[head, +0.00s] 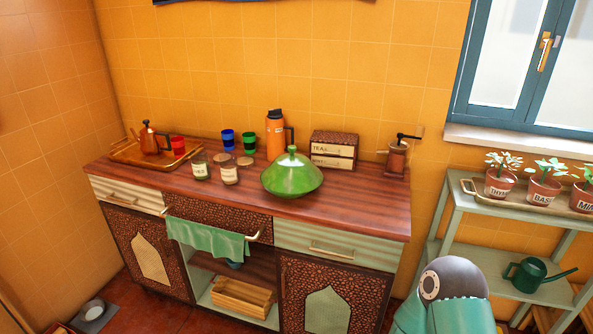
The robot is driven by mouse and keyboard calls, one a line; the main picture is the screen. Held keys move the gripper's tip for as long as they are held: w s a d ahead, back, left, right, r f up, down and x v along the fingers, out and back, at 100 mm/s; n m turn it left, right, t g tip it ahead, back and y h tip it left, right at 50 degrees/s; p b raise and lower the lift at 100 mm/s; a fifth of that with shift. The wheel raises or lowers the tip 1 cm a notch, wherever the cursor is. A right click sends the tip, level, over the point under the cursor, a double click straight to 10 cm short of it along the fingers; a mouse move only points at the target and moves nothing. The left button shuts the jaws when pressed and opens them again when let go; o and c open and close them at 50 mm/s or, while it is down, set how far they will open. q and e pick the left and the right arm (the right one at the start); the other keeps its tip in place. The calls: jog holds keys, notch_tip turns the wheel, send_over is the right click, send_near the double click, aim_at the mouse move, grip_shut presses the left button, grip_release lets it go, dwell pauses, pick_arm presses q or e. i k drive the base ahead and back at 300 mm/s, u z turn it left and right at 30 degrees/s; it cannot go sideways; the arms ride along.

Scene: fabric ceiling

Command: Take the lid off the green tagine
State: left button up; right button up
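The green tagine (292,182) stands upright on the wooden top of the sideboard, right of its middle. Its domed lid (291,168) has a small round knob on top and sits on the base. The lid covers the inside of the tagine. Neither of my grippers shows in the head view, and nothing is touching the tagine.
Two labelled jars (229,172) stand left of the tagine. Behind are an orange flask (275,135), a tea box (334,150) and coloured cups (228,139). A coffee grinder (397,158) stands right. The sideboard top (362,210) is clear at front right.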

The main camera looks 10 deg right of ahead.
aim_at(291, 172)
jog(key=u, duration=0.4)
jog(key=i, duration=1.05)
jog(key=z, duration=0.4)
